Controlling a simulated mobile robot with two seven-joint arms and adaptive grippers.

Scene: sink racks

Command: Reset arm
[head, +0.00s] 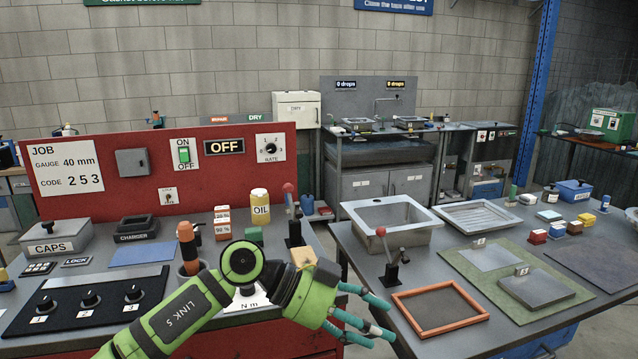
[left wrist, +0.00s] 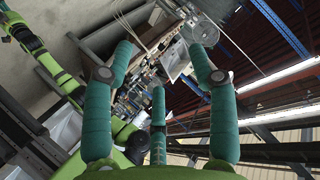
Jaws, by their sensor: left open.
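My left arm reaches in from the lower left in the head view, with green links. My left gripper (head: 362,318) hangs over the gap between the red-panelled bench and the sink bench, next to the orange-framed tray. Its teal fingers are spread and hold nothing. In the left wrist view the three teal fingers of the left gripper (left wrist: 165,62) stand apart with nothing between them; that view looks upward and sideways past them. My right gripper does not show clearly in either view.
The left bench carries the control panel (head: 160,165), dials (head: 90,299), an OIL bottle (head: 260,206) and a lever (head: 293,215). The right bench holds a sink (head: 386,222), a second lever (head: 389,260), the orange-framed tray (head: 440,310) and mats. A blue post (head: 537,90) stands behind.

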